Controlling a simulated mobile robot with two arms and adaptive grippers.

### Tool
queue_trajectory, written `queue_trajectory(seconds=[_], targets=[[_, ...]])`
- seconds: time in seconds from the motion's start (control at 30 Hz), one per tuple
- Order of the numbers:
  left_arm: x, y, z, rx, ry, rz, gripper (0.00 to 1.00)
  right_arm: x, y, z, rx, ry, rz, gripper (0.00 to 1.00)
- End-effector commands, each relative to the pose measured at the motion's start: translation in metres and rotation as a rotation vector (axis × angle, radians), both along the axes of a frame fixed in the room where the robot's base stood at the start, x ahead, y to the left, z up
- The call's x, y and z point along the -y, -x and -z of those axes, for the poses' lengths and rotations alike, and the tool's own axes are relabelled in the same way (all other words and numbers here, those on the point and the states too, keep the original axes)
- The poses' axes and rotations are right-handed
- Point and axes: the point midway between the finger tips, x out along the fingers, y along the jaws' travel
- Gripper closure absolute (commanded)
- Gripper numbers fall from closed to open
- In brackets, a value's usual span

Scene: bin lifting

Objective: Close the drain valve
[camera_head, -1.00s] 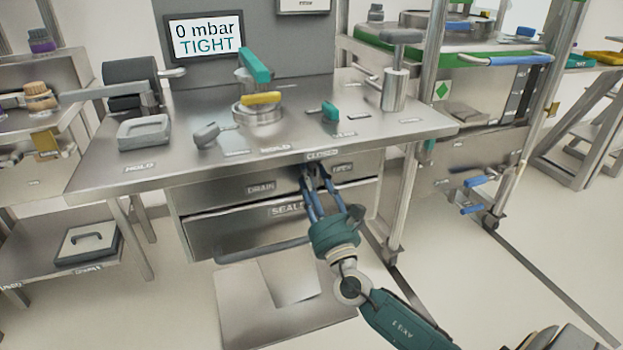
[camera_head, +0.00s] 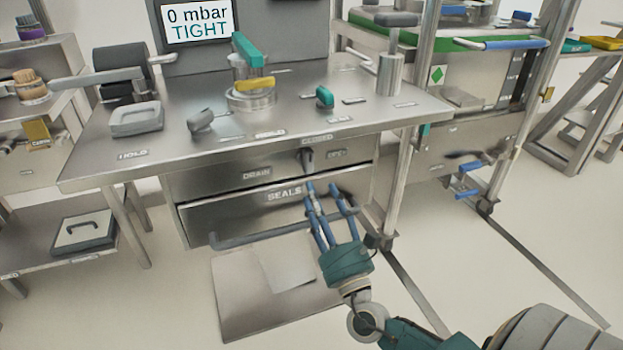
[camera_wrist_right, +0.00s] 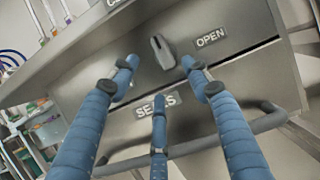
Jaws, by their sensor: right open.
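The drain valve's grey lever (camera_head: 307,160) is on the front panel under the bench top, between the DRAIN label (camera_head: 257,173) and the OPEN label (camera_head: 335,154). A CLOSED label (camera_head: 317,137) is above it. The lever stands roughly upright, in line with the CLOSED side rather than turned to OPEN. It also shows in the right wrist view (camera_wrist_right: 162,52), beyond my fingertips. My right gripper (camera_head: 329,195) is open and empty, below and in front of the lever, apart from it. Its three blue fingers are spread in the right wrist view (camera_wrist_right: 160,72). My left gripper is not in view.
A SEALS drawer (camera_head: 285,194) with a grey bar handle (camera_head: 260,236) is below the valve, close to my right fingers. The bench top (camera_head: 290,110) overhangs the panel. A screen (camera_head: 198,22) reads 0 mbar TIGHT. A metal-framed rack (camera_head: 405,180) stands to the right.

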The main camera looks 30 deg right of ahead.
Motion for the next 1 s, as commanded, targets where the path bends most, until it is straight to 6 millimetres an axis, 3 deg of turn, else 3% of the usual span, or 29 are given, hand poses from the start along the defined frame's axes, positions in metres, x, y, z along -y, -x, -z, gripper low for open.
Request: queue_trajectory(seconds=[0.23,0.8,0.9,1.0], targets=[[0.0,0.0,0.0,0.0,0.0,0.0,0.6,-0.006,0.022,0.009,0.0,-0.001,-0.001,0.52],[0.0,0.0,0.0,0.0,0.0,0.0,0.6,-0.005,0.023,0.01,0.001,-0.004,-0.001,0.52],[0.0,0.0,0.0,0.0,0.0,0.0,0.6,0.0,0.025,0.011,0.005,-0.078,0.005,0.52],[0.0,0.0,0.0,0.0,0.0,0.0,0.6,0.014,0.032,0.019,0.018,-0.301,0.023,0.52]])
